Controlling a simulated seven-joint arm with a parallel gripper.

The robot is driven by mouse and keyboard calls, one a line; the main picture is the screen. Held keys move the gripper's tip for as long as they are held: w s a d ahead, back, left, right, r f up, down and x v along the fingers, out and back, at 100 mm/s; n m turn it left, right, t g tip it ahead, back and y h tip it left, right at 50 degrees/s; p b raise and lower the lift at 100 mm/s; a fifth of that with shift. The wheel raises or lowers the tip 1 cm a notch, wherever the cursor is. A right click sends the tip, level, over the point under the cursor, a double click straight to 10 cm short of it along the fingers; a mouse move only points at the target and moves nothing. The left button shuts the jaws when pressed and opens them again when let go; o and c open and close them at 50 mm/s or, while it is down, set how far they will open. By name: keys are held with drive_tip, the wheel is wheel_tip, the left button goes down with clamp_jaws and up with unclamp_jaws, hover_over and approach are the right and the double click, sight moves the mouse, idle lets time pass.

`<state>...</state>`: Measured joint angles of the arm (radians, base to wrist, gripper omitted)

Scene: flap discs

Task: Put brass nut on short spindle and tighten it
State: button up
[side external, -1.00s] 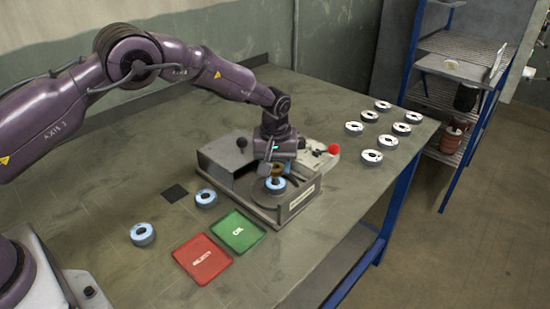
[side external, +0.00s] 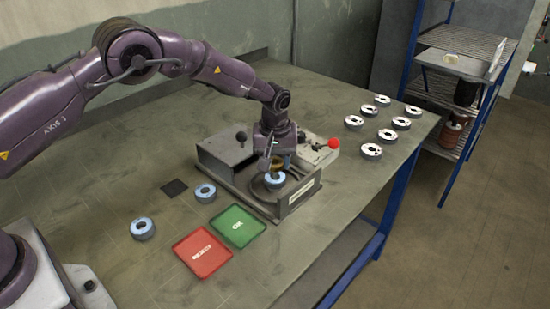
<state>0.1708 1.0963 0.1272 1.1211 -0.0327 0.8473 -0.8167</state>
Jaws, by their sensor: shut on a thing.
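My gripper (side external: 274,164) points down over the grey fixture (side external: 297,202) near the middle of the bench. It is shut on the brass nut (side external: 278,163), which is small and partly covered by the fingers. A blue-rimmed flap disc (side external: 274,183) sits in the fixture directly below the nut. The short spindle is hidden by the gripper, nut and disc, so I cannot tell how far the nut is seated on it.
A red tray (side external: 203,270) and green tray (side external: 250,234) lie in front. Two blue-rimmed discs (side external: 205,193) (side external: 143,228) lie left; several white-topped discs (side external: 386,135) lie right.

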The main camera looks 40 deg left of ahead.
drive_tip(key=shift+f, duration=0.8)
idle(0.9)
drive_tip(key=shift+f, duration=0.7)
drive_tip(key=m, duration=0.5)
drive_tip(key=shift+a+h, duration=0.1)
drive_tip(key=shift+h, duration=0.2)
drive_tip(key=m, duration=0.4)
drive_tip(key=shift+m+h, duration=0.3)
drive_tip(key=shift+m, duration=1.2)
drive_tip(key=shift+a+f+m+h, duration=0.1)
drive_tip(key=shift+m+h, duration=0.2)
drive_tip(key=shift+m, duration=0.9)
drive_tip(key=m, duration=0.3)
drive_tip(key=shift+m, duration=0.4)
drive_tip(key=shift+f, duration=0.1)
